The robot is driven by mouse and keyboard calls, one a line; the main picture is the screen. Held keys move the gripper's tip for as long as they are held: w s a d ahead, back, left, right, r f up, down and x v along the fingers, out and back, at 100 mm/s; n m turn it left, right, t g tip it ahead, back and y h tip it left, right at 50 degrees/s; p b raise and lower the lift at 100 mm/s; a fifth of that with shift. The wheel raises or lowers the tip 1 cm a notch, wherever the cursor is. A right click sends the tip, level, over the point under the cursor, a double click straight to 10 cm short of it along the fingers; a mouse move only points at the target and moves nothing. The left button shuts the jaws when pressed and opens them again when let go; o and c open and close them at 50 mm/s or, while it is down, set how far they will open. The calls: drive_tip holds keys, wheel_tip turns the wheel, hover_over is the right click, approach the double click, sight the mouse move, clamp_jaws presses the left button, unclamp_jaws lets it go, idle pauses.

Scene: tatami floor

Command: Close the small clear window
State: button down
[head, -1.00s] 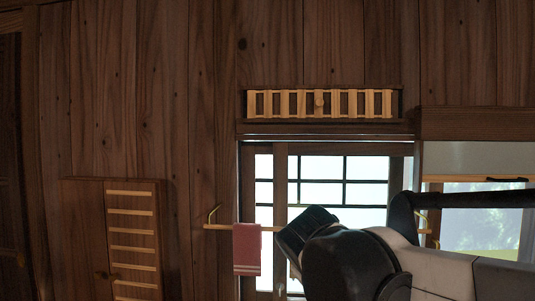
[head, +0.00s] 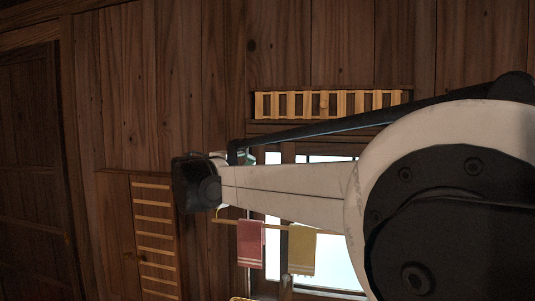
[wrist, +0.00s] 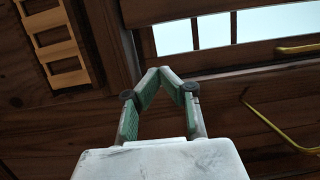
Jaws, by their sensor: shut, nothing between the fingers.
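The window (head: 273,245) shows in the head view as bright panes in dark wooden frames, largely hidden behind my arm. In the wrist view, bright panes of a window (wrist: 265,22) show at the top behind dark bars. I cannot tell how far the small clear window is open. My gripper (wrist: 157,70) has green-sided fingers whose tips meet, with nothing between them. It is below the panes in the wrist picture and does not visibly touch the frame. In the head view my arm hides most of the gripper.
A wooden grille (head: 335,104) is on the wall above the window. A slatted panel (head: 155,235) is at left. A red towel (head: 250,244) and a yellow towel (head: 302,252) hang on a rail (head: 228,221). A yellow curved bar (wrist: 275,125) is at right in the wrist view.

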drive_tip(key=x, duration=0.3)
drive_tip(key=p+x, duration=0.1)
drive_tip(key=x, duration=0.2)
drive_tip(key=r+p+x, duration=0.1)
drive_tip(key=x, duration=0.2)
drive_tip(key=shift+w+a+f, duration=0.1)
drive_tip(key=shift+w+a, duration=0.1)
drive_tip(key=shift+w, duration=0.35)
drive_tip(key=d, duration=0.2)
drive_tip(key=s+d, duration=0.1)
drive_tip(key=d, duration=0.1)
drive_tip(key=shift+s+p, duration=0.1)
drive_tip(key=shift+p, duration=0.25)
drive_tip(key=shift+f, duration=0.1)
